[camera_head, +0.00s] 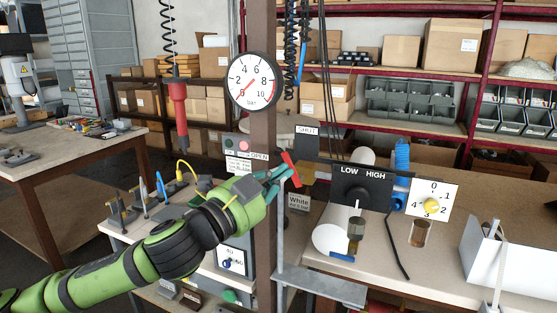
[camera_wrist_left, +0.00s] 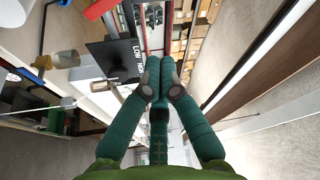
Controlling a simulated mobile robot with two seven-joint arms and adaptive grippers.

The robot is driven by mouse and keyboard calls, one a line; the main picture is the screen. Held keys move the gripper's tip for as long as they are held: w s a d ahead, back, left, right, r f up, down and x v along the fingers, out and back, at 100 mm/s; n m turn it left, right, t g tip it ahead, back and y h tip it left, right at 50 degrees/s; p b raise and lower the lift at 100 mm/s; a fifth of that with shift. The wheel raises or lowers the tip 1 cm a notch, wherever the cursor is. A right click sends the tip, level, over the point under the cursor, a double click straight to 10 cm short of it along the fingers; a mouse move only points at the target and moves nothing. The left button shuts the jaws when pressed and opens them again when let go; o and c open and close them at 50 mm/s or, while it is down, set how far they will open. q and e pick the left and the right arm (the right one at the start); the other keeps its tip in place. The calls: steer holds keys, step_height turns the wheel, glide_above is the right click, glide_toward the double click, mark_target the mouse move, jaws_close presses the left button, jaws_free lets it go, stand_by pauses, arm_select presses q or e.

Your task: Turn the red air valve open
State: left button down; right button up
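The red air valve handle (camera_head: 291,168) sits on a grey pipe by the brown post in the head view, tilted, its upper end toward the left. An OPEN label (camera_head: 260,156) is to its left and a SHUT label (camera_head: 306,131) above right. My left gripper (camera_head: 283,175) is at the handle, its teal fingers beside and partly behind it; contact is unclear. In the left wrist view the gripper's fingers (camera_wrist_left: 161,82) come close together, and I cannot make out the handle between them. My right gripper is not in view.
A round pressure gauge (camera_head: 254,81) is on the brown post (camera_head: 263,130) above the valve. A red hanging tool (camera_head: 178,115) is to the left. A LOW/HIGH panel (camera_head: 362,185) and a numbered dial (camera_head: 432,205) stand close on the right.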

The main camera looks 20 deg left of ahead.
mark_target(290, 161)
arm_select(q)
steer(key=r+p+x, duration=0.1)
steer(key=p+x, duration=0.3)
steer(key=x, duration=0.5)
steer(key=a+f, duration=0.2)
steer(key=a, duration=0.1)
steer(key=shift+a+f+p, duration=0.3)
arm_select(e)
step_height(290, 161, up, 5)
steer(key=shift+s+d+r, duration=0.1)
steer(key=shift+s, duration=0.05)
arm_select(q)
steer(key=shift+d, duration=0.2)
steer(key=shift+a, duration=0.1)
steer(key=shift+a+f+n+b, duration=0.15)
steer(key=shift+n+b, duration=0.15)
steer(key=shift+b, duration=0.05)
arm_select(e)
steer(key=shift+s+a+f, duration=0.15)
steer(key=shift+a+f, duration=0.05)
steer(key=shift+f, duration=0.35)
